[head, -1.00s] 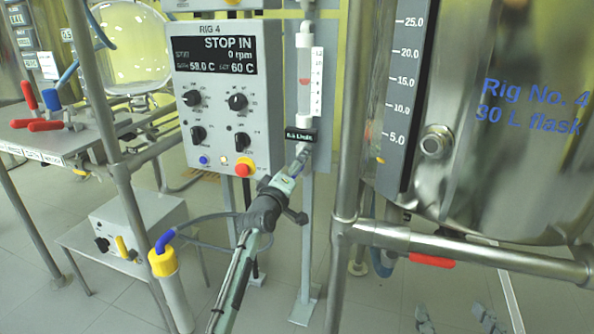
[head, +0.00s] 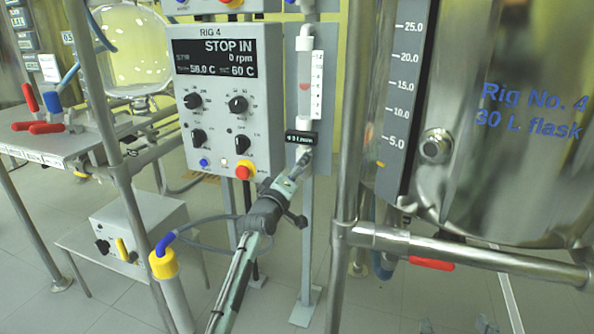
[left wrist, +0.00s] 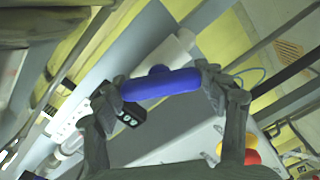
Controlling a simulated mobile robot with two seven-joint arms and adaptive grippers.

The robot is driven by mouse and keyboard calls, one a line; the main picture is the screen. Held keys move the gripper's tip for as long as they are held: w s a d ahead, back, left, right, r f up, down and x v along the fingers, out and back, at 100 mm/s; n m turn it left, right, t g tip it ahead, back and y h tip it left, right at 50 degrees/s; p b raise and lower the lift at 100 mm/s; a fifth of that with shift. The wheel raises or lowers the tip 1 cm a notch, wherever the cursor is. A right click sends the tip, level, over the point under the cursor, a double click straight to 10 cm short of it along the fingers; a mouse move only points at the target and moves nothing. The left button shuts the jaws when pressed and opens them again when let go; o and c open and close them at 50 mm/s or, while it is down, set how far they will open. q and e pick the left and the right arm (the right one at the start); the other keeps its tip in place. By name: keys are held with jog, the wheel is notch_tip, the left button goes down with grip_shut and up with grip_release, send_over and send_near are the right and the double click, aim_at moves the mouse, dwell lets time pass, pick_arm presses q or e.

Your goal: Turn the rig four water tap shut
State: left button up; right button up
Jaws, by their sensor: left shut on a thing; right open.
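The blue tap handle (left wrist: 160,84) shows in the left wrist view, lying at an angle across the white pipe (left wrist: 172,55). My left gripper (left wrist: 163,85) is shut on it, a finger at each end. In the head view my left arm reaches up to just under the rig 4 flow meter (head: 304,90), with the left gripper (head: 304,162) at its foot; the handle is hidden there. The small display (head: 301,138) seems to read 0.0 L/min, blurred.
The RIG 4 control box (head: 224,98) stands close left of the tap, with a red button (head: 244,170). A steel post (head: 350,130) and the large flask vessel (head: 500,130) stand to the right.

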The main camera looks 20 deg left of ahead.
pick_arm(q)
jog(key=shift+r+m+p, duration=0.1)
jog(key=shift+m+p, duration=0.7)
jog(key=shift+m, duration=0.2)
jog(key=shift+m+p, duration=0.6)
jog(key=shift+m, duration=0.2)
jog(key=m+p, duration=0.1)
jog(key=m, duration=0.2)
jog(key=shift+p, duration=0.4)
pick_arm(e)
jog(key=s+d+f+m+g+h, duration=0.2)
jog(key=s+d+f+g+h, duration=0.4)
jog(key=s+d+f+g, duration=0.75)
pick_arm(q)
jog(key=shift+m+p, duration=0.55)
jog(key=shift+m, duration=0.65)
jog(key=shift+m+p, duration=0.55)
jog(key=shift+m, duration=0.95)
pick_arm(e)
jog(key=shift+w+d+f+t+y, duration=0.1)
jog(key=shift+w+d+f+t, duration=0.1)
jog(key=shift+f+t, duration=0.4)
jog(key=shift+w+d+f+t+y, duration=0.1)
jog(key=shift+w+d+f+t, duration=0.05)
jog(key=shift+f, duration=0.75)
jog(key=shift+w+d+f+t+y, duration=0.1)
jog(key=shift+w+d+f+t, duration=0.1)
jog(key=shift+f+t, duration=0.4)
jog(key=shift+f, duration=0.2)
